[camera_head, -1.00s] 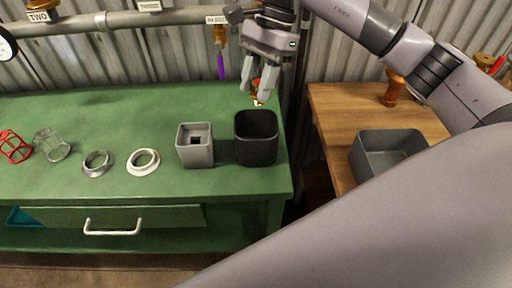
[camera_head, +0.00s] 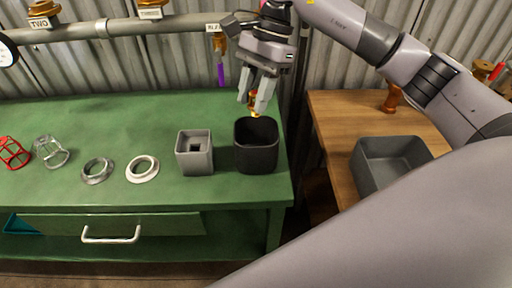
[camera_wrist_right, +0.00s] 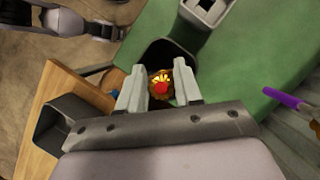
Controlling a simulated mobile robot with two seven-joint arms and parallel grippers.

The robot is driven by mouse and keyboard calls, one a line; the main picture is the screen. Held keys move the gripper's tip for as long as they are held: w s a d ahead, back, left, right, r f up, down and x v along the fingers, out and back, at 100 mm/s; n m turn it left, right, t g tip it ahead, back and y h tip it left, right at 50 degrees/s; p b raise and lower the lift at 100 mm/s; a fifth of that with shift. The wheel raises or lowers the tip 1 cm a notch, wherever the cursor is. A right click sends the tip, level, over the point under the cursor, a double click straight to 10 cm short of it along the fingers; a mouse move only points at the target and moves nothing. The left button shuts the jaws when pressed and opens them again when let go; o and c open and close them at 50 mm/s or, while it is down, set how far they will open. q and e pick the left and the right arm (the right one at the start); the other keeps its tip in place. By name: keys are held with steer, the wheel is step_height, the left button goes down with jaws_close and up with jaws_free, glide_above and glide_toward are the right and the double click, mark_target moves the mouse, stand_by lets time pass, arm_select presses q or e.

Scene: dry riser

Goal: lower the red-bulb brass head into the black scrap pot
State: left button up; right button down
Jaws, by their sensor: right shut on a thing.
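The brass head (camera_head: 254,103) is held between the fingers of my right gripper (camera_head: 256,104). In the right wrist view the brass head (camera_wrist_right: 160,84) shows its red bulb, with my right gripper's fingers (camera_wrist_right: 160,92) on both sides. The black scrap pot (camera_head: 257,156) stands on the green bench near its right end. The head is just above the pot's back rim in the head view. In the wrist view the pot (camera_wrist_right: 158,50) lies beyond the head, partly hidden by it and the fingers.
A grey square holder (camera_head: 195,160) stands just left of the pot. A white ring (camera_head: 142,169), a grey ring (camera_head: 97,171) and wire cages (camera_head: 50,151) lie further left. A grey bin (camera_head: 390,160) is on the wooden table. A purple-tipped item (camera_head: 221,74) hangs from the pipe.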

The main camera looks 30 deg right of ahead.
mark_target(255, 120)
arm_select(q)
steer(key=shift+f, duration=0.1)
arm_select(e)
steer(key=shift+f+b, duration=1.45)
steer(key=shift+f, duration=0.3)
steer(key=shift+f+b, duration=0.65)
steer(key=shift+f, duration=0.15)
arm_select(q)
steer(key=shift+w+d+f+b, duration=0.2)
steer(key=shift+f+b, duration=0.35)
steer(key=shift+f, duration=0.25)
steer(key=shift+w+d+f+b, duration=0.1)
steer(key=shift+d+f+b, duration=0.05)
steer(key=shift+f+b, duration=0.55)
steer(key=shift+w+d+f+b, duration=0.15)
steer(key=shift+f+b, duration=0.25)
steer(key=shift+f, duration=0.5)
arm_select(e)
steer(key=shift+f, duration=2.05)
arm_select(q)
steer(key=shift+s+f, duration=0.15)
steer(key=shift+f, duration=0.4)
arm_select(e)
steer(key=shift+f, duration=0.35)
arm_select(q)
steer(key=shift+d+f+b, duration=0.1)
steer(key=shift+f+b, duration=0.15)
steer(key=shift+b, duration=0.5)
arm_select(e)
steer(key=shift+f, duration=0.6)
